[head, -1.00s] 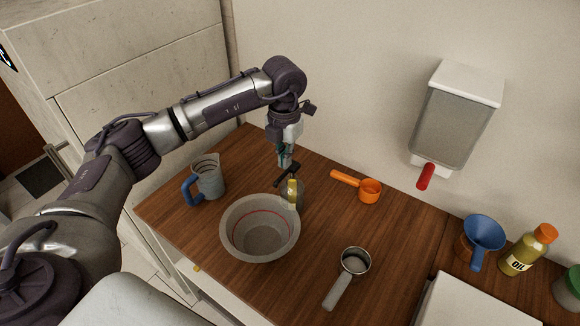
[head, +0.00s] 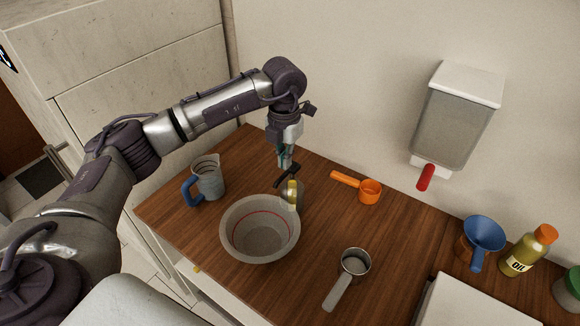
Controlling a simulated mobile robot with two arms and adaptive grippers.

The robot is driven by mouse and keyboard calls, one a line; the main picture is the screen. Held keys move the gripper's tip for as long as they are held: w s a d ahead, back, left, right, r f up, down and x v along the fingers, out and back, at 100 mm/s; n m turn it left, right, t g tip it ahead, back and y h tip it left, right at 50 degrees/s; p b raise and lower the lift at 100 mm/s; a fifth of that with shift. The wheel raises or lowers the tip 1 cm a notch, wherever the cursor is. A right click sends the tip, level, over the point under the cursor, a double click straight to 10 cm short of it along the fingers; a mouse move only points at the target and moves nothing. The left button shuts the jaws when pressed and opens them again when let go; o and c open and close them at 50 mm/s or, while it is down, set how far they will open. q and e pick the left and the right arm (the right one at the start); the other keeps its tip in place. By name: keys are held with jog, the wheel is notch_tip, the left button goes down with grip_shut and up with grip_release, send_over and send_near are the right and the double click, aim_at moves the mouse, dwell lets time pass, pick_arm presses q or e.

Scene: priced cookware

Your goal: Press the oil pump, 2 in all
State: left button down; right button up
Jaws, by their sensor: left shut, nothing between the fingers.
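The oil pump bottle (head: 298,194) stands on the wooden counter behind the right rim of a grey bowl (head: 230,216). Its dark pump head (head: 288,176) points toward the lower left, and a yellowish part shows below it. My left gripper (head: 285,164) is shut and empty, pointing straight down at the top of the pump head. The fingertips look at or just above the head; I cannot tell whether they touch. The bowl has a red line inside and looks empty. My right gripper is out of view.
A measuring jug (head: 207,178) with a blue handle stands left of the bowl. An orange scoop (head: 369,191) and a metal scoop (head: 355,262) lie to the right. A dispenser (head: 455,118) with a red lever hangs on the wall. A blue funnel (head: 483,232) and an oil bottle (head: 522,256) stand far right.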

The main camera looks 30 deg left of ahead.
aim_at(285, 173)
pick_arm(q)
jog(key=shift+f, duration=0.1)
jog(key=shift+f+b, duration=1.55)
jog(key=shift+f, duration=0.45)
jog(key=shift+r, duration=0.2)
jog(key=shift+r+p, duration=1.35)
jog(key=shift+r, duration=0.55)
jog(key=shift+f, duration=0.15)
jog(key=shift+f+b, duration=1.6)
jog(key=shift+f, duration=0.35)
jog(key=shift+r+p, duration=0.8)
jog(key=shift+r, duration=0.35)
jog(key=shift+r+p, duration=0.55)
jog(key=shift+r, duration=0.4)
